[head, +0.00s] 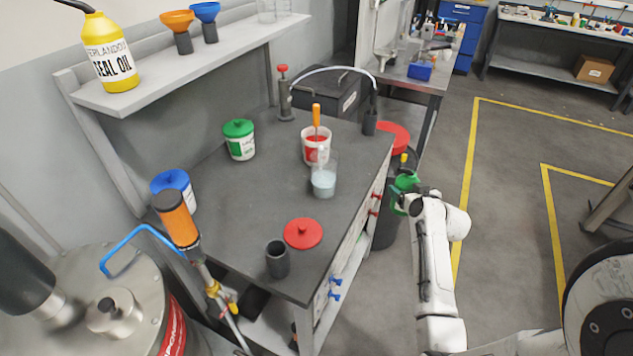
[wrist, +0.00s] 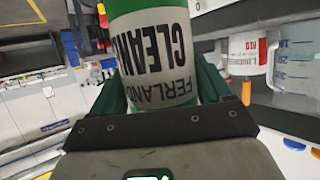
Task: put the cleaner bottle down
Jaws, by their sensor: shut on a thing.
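The cleaner bottle (wrist: 155,55) fills the middle of the wrist view, green with a white label reading "CLEANER", its lettering upside down. My gripper (wrist: 163,92) is shut on it, with a dark green finger on each side. In the head view the green bottle (head: 407,180) shows small at the end of my white arm, just off the right edge of the grey workbench (head: 225,205). My gripper (head: 399,200) is partly hidden there. The bottle's base is hidden, and I cannot tell its exact height against the bench top.
On the bench stand a green-lidded tub (head: 240,140), a red-labelled tub (head: 316,146), a clear jug (head: 324,180), a red lid (head: 303,233) and a dark cup (head: 277,259). A dark bin (head: 384,230) stands below the bench's right edge. The bench's centre-left is clear.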

